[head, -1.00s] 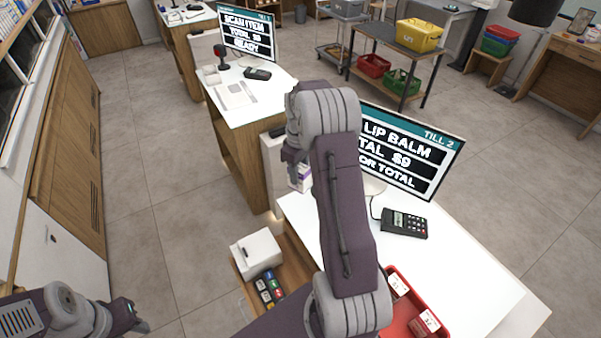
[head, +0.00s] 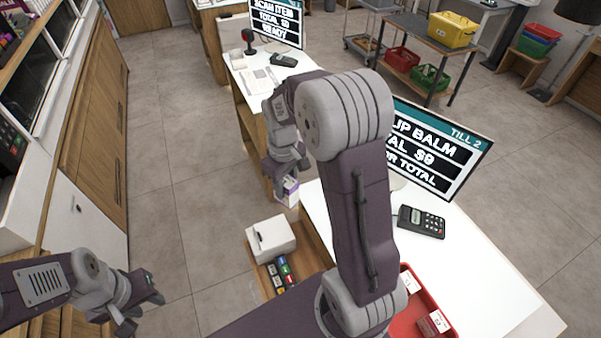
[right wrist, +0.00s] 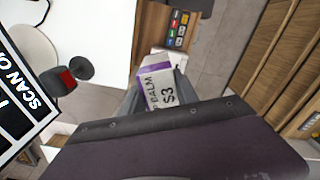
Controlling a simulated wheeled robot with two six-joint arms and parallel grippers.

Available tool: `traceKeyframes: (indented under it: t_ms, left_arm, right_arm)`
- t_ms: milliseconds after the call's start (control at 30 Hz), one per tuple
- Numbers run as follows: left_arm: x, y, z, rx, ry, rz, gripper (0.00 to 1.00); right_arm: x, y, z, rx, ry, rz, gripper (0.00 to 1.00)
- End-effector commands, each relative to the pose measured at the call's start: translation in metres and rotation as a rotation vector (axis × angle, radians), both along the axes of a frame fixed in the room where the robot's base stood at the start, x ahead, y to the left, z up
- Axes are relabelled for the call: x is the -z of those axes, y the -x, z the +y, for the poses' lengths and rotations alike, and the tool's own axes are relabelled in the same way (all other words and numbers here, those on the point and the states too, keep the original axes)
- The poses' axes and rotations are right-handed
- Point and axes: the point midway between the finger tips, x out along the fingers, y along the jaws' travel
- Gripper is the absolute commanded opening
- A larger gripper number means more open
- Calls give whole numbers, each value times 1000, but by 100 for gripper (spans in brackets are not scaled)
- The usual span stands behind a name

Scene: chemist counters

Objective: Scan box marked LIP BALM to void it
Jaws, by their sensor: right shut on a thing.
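A white and purple box (right wrist: 160,88) shows "BALM" and "$3" in the right wrist view; the first word is partly cut off. My right gripper (head: 287,172) is shut on this box (head: 287,191), above the floor beside the till 2 counter. A scanner with a red face (right wrist: 67,79) stands by the screen in the right wrist view; my arm hides it in the head view. The till 2 screen (head: 432,155) reads "BALM", "$9" and "OR TOTAL", partly covered by my arm. My left gripper (head: 143,312) is open and empty at lower left.
A card reader (head: 421,221) and a red tray (head: 408,320) are on the till 2 counter (head: 480,270). A white printer (head: 270,238) and coloured keys (head: 281,275) sit on a lower wooden shelf. Till 1 (head: 275,22) stands behind. The floor at left is clear.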

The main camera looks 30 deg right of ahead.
Motion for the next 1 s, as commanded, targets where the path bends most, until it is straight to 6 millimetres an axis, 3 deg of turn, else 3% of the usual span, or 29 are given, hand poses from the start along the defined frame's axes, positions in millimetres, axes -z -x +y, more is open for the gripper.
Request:
traceKeyframes:
  t_ms: [400, 600, 900, 1000]
  left_arm:
    - [0, 0, 0, 0, 0, 0, 36]
    - [-2, 0, 0, 0, 0, 0, 36]
    - [-2, 0, 0, 0, 0, 0, 36]
    - [9, 0, 0, 0, 0, 0, 36]
  right_arm:
    - [-1, 30, 89, -7, 0, 0, 0]
    - [-1, 41, 123, -4, 0, 0, 0]
    - [0, 43, 127, 1, 0, 0, 0]
    - [11, 42, 124, 10, 0, 0, 0]
